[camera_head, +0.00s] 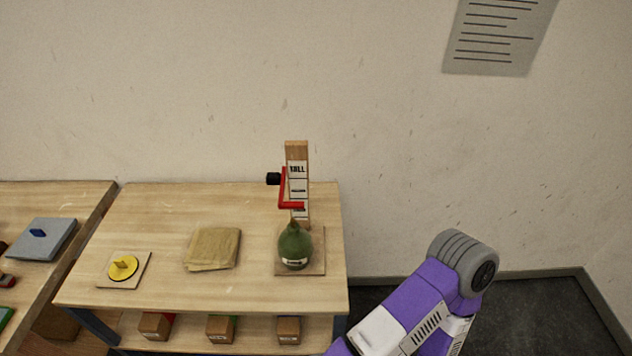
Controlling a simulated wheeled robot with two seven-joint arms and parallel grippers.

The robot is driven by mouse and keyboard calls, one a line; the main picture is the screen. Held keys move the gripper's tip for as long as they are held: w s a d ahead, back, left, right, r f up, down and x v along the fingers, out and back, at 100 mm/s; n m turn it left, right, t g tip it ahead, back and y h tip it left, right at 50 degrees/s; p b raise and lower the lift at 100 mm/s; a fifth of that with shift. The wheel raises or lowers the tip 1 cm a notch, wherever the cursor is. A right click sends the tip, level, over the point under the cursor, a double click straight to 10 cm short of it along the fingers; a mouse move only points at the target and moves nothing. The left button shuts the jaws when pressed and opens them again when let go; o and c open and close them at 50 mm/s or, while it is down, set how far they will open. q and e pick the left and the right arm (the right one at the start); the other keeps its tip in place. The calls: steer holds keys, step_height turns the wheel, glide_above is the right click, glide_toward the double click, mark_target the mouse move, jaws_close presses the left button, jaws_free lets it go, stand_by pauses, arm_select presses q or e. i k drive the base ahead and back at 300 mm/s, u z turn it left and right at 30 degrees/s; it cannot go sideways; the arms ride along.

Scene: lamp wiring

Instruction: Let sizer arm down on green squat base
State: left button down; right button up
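The sizer (297,155) is an upright wooden post with labelled bands, the top one seeming to read "TALL". Its red sizer arm (284,188) has a black knob (273,179) on the left side. The green squat base (294,247), a rounded bottle-like body with a narrow neck and a white label, stands upright on the sizer's square wooden foot (316,264). The red arm's lower bar is above the neck, with a small gap seeming to show between them. Neither of my grippers is in view.
On the same table (170,205) lie a tan folded cloth (212,248) and a yellow disc (123,268) on a small board. Several boxes (220,328) sit on the shelf below. A second table at left holds a grey plate (40,240). My purple arm link (420,305) is right of the table.

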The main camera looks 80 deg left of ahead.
mark_target(271, 179)
steer(key=k, duration=1.15)
steer(key=u, duration=2)
steer(key=i, duration=0.55)
steer(key=u, duration=0.45)
steer(key=k, duration=0.7)
steer(key=z, duration=0.95)
steer(key=i, duration=0.45)
steer(key=z, duration=0.05)
